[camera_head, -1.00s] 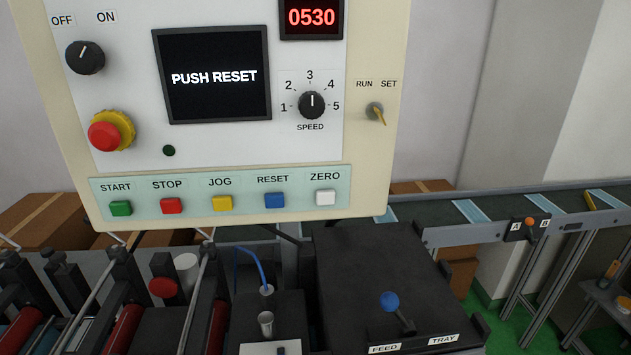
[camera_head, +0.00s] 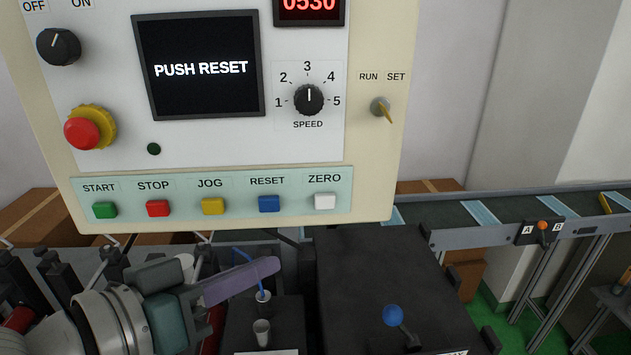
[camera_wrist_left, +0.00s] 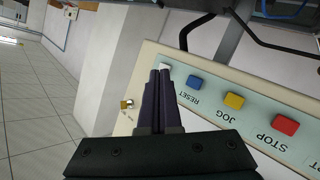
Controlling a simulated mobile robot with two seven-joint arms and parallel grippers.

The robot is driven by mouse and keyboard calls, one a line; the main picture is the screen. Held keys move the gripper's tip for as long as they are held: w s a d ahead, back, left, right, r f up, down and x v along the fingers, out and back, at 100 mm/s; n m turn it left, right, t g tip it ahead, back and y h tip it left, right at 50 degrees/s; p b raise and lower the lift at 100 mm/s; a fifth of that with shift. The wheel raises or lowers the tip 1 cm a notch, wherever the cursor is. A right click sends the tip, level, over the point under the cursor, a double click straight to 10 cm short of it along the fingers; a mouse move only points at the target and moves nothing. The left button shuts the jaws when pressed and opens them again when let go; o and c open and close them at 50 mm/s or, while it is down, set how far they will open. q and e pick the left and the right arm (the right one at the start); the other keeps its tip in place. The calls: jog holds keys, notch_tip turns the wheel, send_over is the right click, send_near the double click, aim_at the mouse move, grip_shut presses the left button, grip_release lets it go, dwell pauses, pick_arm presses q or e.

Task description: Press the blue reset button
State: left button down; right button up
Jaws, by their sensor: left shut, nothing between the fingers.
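The blue reset button (camera_head: 269,204) sits in the button row at the bottom of the control panel (camera_head: 375,200), under the RESET label. It also shows in the left wrist view (camera_wrist_left: 194,82), just right of the fingertips. The screen (camera_head: 200,68) reads PUSH RESET. My left gripper (camera_head: 268,267) is shut and empty, below the panel and apart from the button in the head view. In the left wrist view its dark fingers (camera_wrist_left: 160,75) lie together and partly cover the white button. My right gripper is not in view.
A yellow JOG button (camera_head: 213,206) and a white ZERO button (camera_head: 325,202) flank the blue one. A red emergency knob (camera_head: 82,132) stands out at left.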

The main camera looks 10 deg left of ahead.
aim_at(269, 204)
pick_arm(q)
jog(key=w+a+b, duration=0.2)
jog(key=w+b, duration=0.4)
jog(key=w, duration=0.2)
jog(key=shift+w+a, duration=0.2)
dwell(1.9)
jog(key=shift+w+a+b, duration=0.15)
jog(key=shift+w+b, duration=0.25)
jog(key=shift+b, duration=0.1)
